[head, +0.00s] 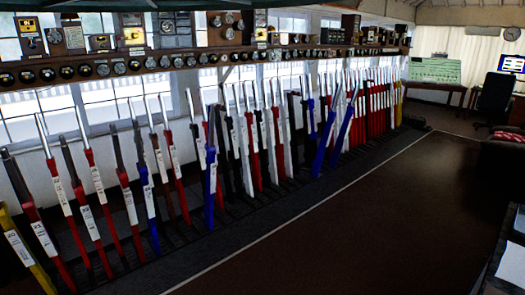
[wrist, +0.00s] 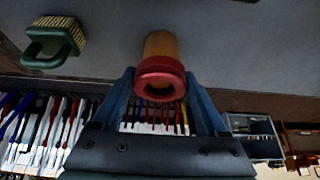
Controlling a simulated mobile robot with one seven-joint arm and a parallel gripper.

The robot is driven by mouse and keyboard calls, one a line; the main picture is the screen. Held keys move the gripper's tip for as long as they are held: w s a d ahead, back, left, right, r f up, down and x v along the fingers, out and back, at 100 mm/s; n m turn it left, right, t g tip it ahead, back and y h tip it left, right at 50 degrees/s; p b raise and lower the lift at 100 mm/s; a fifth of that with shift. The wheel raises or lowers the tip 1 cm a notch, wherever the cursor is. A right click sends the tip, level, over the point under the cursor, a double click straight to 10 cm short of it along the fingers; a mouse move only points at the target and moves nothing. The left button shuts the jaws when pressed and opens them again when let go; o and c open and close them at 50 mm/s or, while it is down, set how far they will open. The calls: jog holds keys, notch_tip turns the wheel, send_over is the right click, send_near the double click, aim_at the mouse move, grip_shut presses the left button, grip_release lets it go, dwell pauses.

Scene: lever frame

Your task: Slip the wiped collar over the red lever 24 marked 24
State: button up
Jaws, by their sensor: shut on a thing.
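My gripper (wrist: 160,80) shows only in the wrist view. Its two blue-grey fingers are shut on a round hollow collar (wrist: 160,65), with a red rim facing the camera and a tan body behind it. The levers (head: 250,135) stand in a long slanting row in the head view, red, blue, black, white and yellow, with pale upper ends and white number plates. Several are red. The plates are too small to read, so I cannot tell which is lever 24. Neither the collar nor my gripper shows in the head view; the collar is apart from the levers seen in the wrist view.
A green handled block with a yellowish top (wrist: 55,42) is at the wrist view's upper left, on a grey surface (wrist: 230,45). A shelf of instruments (head: 150,65) runs above the levers. Dark open floor (head: 330,225) lies in front. A chair (head: 494,98) stands far right.

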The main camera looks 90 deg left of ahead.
jog(key=shift+r, duration=0.1)
jog(key=shift+r+p, duration=3.45)
jog(key=shift+r, duration=0.75)
jog(key=shift+s+f, duration=0.1)
